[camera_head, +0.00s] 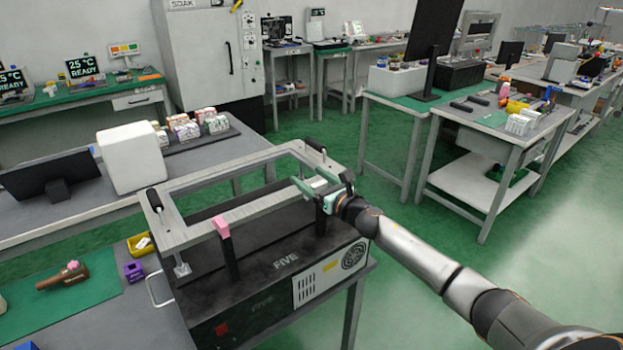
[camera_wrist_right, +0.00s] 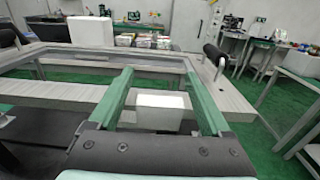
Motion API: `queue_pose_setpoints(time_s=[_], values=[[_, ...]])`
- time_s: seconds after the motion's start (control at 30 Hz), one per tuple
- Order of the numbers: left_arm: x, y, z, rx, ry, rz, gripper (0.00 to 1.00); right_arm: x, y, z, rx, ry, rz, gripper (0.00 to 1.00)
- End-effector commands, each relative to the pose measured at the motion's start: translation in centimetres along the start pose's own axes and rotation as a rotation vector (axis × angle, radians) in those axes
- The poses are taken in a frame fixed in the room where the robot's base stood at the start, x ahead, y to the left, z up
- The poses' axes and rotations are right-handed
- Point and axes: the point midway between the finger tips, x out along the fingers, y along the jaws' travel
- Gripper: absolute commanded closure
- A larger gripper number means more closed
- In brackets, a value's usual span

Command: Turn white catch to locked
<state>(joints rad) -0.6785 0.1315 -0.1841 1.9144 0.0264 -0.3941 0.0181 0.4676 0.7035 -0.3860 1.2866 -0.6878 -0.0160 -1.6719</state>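The white catch (camera_head: 318,183) is a pale block that appears to top a black upright at the front right of the grey frame fixture (camera_head: 235,210). My right gripper (camera_head: 312,182) reaches it from the right, with its green fingers pointing toward the frame. In the right wrist view the white catch (camera_wrist_right: 160,112) shows between the two fingers, with a gap on each side, so the gripper is open around it. I cannot tell whether a finger touches it, and I see no locked marking. My left gripper is not in view.
A second catch with a pink top (camera_head: 221,225) stands at the frame's front left. Black handles (camera_head: 154,200) rise at the frame's corners. A black box labelled FIVE (camera_head: 285,262) sits under the frame. A white block (camera_head: 131,155) stands behind left. Floor at right is clear.

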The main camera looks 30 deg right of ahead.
Motion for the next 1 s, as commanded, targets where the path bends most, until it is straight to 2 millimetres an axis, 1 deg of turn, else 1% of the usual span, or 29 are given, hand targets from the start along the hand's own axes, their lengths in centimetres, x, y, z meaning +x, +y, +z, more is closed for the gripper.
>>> queue_pose_setpoints(time_s=[0.03,0.07,0.7,1.0], values=[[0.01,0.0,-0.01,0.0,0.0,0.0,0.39,-0.02,0.0,-0.01,0.0,0.0,0.0,0.24],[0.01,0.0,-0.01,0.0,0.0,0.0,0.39,-0.02,-0.01,-0.01,0.0,0.0,0.0,0.28],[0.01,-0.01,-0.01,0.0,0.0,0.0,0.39,-0.04,-0.03,-0.02,0.0,0.0,0.0,1.0],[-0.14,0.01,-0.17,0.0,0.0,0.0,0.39,0.02,-0.08,0.01,0.001,0.001,-0.027,1.0]])
